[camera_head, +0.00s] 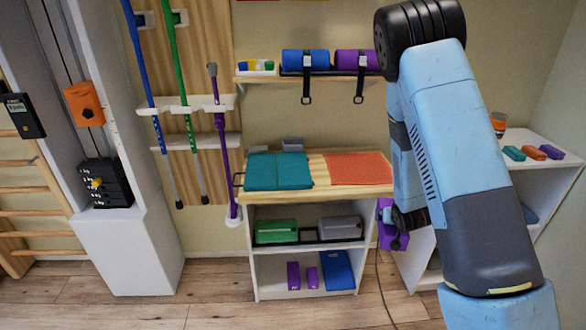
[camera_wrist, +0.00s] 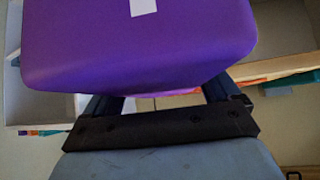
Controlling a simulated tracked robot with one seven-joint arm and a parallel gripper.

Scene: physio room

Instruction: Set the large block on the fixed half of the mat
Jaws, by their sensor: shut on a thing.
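A large purple block with a white label (camera_wrist: 135,52) fills the upper part of the wrist view, held between the fingers of my gripper (camera_wrist: 158,103). In the head view the block (camera_head: 385,211) shows partly behind my gripper (camera_head: 402,228), to the right of the wooden-topped shelf unit and below its top. My arm hides some of it. On the wooden top lie a teal mat piece (camera_head: 278,171) at left and an orange-red mat piece (camera_head: 357,168) at right, with bare wood between them. I cannot tell which is the fixed half. Both look clear on top.
The shelf unit (camera_head: 252,252) holds a green box, a grey box, and purple and blue blocks below. Rolls lie on a wall shelf (camera_head: 258,80) above. A white side shelf (camera_head: 535,165) with small coloured items stands right. Poles (camera_head: 180,100) hang at left.

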